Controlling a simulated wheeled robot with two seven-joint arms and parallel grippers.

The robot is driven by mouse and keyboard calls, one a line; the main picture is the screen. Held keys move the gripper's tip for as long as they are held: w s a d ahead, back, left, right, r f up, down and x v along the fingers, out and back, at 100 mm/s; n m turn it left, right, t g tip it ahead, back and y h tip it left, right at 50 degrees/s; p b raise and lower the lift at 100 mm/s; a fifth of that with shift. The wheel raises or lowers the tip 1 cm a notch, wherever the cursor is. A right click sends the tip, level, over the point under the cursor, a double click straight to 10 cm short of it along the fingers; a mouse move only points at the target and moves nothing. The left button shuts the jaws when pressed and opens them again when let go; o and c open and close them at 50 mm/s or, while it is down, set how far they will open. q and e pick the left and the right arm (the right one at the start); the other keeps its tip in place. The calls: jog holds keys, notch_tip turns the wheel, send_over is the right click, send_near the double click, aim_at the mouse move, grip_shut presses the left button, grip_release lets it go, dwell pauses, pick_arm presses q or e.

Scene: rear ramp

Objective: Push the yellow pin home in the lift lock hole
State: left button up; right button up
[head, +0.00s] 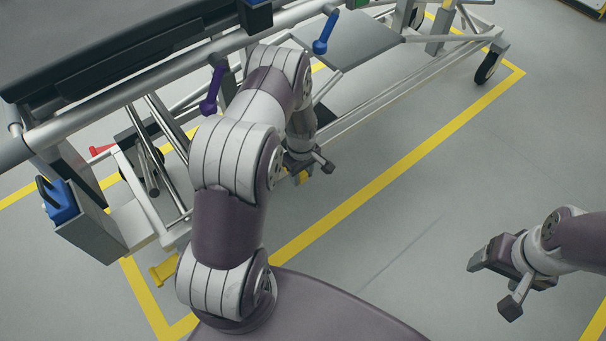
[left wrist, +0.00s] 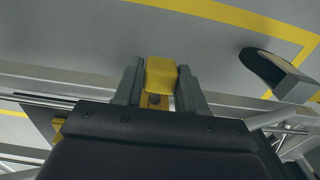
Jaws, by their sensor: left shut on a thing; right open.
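My left gripper (head: 304,174) is low beside the frame of the trolley (head: 340,118), partly hidden behind my left arm. In the left wrist view, my left gripper (left wrist: 160,88) is shut on a yellow block-shaped piece, which looks like the yellow pin (left wrist: 161,73). Only a little yellow of the pin (head: 300,178) shows in the head view. I cannot make out the lift lock hole or how far the pin is in. My right gripper (head: 496,283) is open and empty above the floor at the right.
A purple lever (head: 211,92) and a blue lever (head: 324,35) hang from the trolley's rail. A blue box (head: 62,202) and a yellow pedal-like part (head: 164,270) are at the left. A wheel (head: 488,68) stands at the far right corner. Floor between my arms is clear.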

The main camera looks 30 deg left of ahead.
pick_arm(q)
jog(key=shift+w+a, duration=0.35)
jog(key=shift+a, duration=0.45)
jog(key=o, duration=1.1)
jog(key=shift+o, duration=0.2)
notch_tip(320, 180, up, 8)
jog(key=p, duration=0.3)
jog(key=shift+f, duration=0.25)
